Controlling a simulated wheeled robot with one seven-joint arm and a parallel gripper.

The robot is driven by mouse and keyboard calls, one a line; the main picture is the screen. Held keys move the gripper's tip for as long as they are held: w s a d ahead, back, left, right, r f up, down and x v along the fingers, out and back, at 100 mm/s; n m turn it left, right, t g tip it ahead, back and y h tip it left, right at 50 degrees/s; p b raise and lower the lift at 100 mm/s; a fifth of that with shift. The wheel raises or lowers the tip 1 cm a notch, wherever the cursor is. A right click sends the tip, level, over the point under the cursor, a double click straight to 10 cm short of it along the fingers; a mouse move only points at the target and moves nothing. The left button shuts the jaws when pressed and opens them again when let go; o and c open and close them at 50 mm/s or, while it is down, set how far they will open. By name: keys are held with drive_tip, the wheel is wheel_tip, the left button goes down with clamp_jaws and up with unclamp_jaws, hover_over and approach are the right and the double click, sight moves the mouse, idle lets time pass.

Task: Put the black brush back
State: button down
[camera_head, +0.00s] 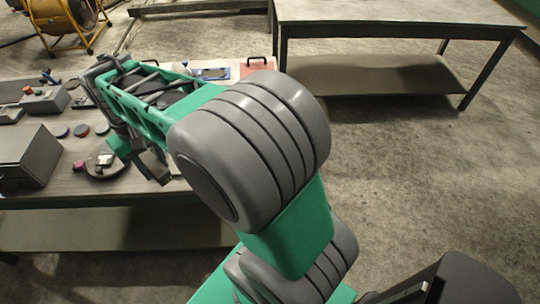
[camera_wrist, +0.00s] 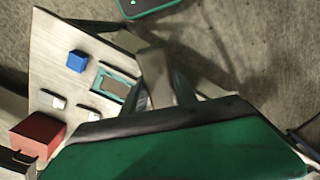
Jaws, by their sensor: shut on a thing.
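My gripper (camera_head: 148,165) hangs at the end of my arm, over the right part of the workbench (camera_head: 180,184) in the head view. In the wrist view, my gripper (camera_wrist: 160,92) appears as grey fingers beyond a broad green and black part of my own arm. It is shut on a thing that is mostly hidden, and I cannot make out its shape. I cannot pick out the black brush for certain in either view.
A red box (camera_wrist: 38,136) and blue block (camera_wrist: 77,61) show in the wrist view. Another table (camera_head: 400,12) stands behind.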

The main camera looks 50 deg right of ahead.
drive_tip(key=s+d+f+m+b, duration=0.25)
drive_tip(key=s+d+m, duration=0.2)
drive_tip(key=d, duration=0.65)
drive_tip(key=s+d+f+m+b, duration=0.1)
drive_tip(key=s+d+f+m, duration=0.4)
drive_tip(key=d, duration=0.6)
drive_tip(key=shift+n, duration=0.35)
drive_tip(key=d+f+p, duration=0.1)
drive_tip(key=d+f, duration=0.1)
drive_tip(key=d, duration=0.1)
drive_tip(key=s+d+f+p, duration=0.1)
drive_tip(key=d+f, duration=0.2)
drive_tip(key=d, duration=0.1)
drive_tip(key=s+d+f, duration=0.1)
drive_tip(key=d+f, duration=0.1)
drive_tip(key=d, duration=0.2)
drive_tip(key=shift+s+d+f+p, duration=0.1)
drive_tip(key=shift+s+f+p, duration=0.1)
drive_tip(key=shift+f+p, duration=0.15)
wheel_tip(320, 180, down, 3)
drive_tip(key=shift+d+f+p, duration=0.1)
drive_tip(key=shift+d+p, duration=0.05)
drive_tip(key=shift+p, duration=0.55)
drive_tip(key=shift+f, duration=0.15)
